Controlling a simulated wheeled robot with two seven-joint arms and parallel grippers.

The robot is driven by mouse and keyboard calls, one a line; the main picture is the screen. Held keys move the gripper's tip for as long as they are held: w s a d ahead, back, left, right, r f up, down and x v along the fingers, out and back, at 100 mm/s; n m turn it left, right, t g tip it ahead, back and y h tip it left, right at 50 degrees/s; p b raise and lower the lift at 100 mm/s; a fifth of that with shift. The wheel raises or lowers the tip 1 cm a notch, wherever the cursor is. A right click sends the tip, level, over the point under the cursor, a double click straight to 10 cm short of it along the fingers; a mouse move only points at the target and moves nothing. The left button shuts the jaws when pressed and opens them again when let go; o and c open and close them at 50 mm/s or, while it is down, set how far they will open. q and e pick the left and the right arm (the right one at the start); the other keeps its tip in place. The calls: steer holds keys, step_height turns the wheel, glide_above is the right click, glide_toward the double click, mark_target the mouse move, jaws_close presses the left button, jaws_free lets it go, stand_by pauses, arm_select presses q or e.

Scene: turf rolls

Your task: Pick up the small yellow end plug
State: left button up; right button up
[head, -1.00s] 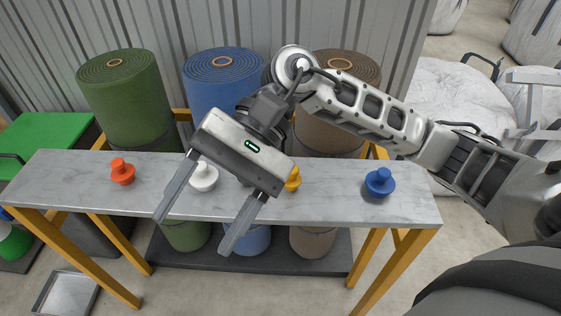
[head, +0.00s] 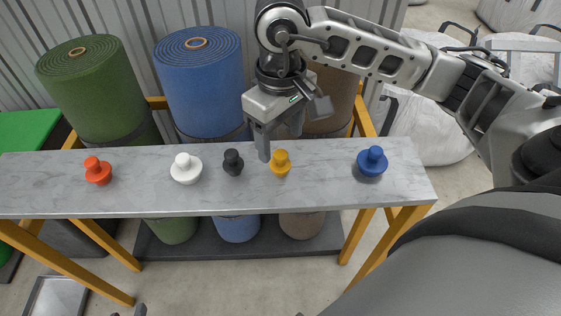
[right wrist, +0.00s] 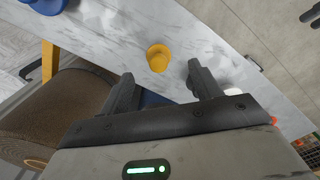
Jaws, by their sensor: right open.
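The small yellow end plug (head: 280,163) stands upright on the grey marble-look bench top, between the black plug and the blue plug. My right gripper (head: 280,146) is open and empty, pointing down just behind and above the yellow plug. In the right wrist view the yellow plug (right wrist: 158,58) shows just beyond the open fingertips (right wrist: 160,73), roughly midway between them, not gripped. Only small grey tips show at the bottom edge of the head view; I cannot tell if they belong to my left gripper.
An orange plug (head: 98,172), a white plug (head: 186,169), a black plug (head: 233,162) and a blue plug (head: 371,162) stand along the bench top (head: 325,175). Green (head: 95,90), blue (head: 205,85) and brown turf rolls (head: 330,100) stand close behind it.

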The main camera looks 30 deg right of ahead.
mark_target(281, 153)
steer(key=shift+w+d+f+p, duration=0.1)
steer(key=shift+f+p, duration=0.05)
steer(key=shift+f, duration=1.35)
steer(key=shift+w+f+p, duration=0.1)
steer(key=shift+f+p, duration=0.05)
steer(key=shift+f, duration=1.35)
steer(key=c, duration=1.1)
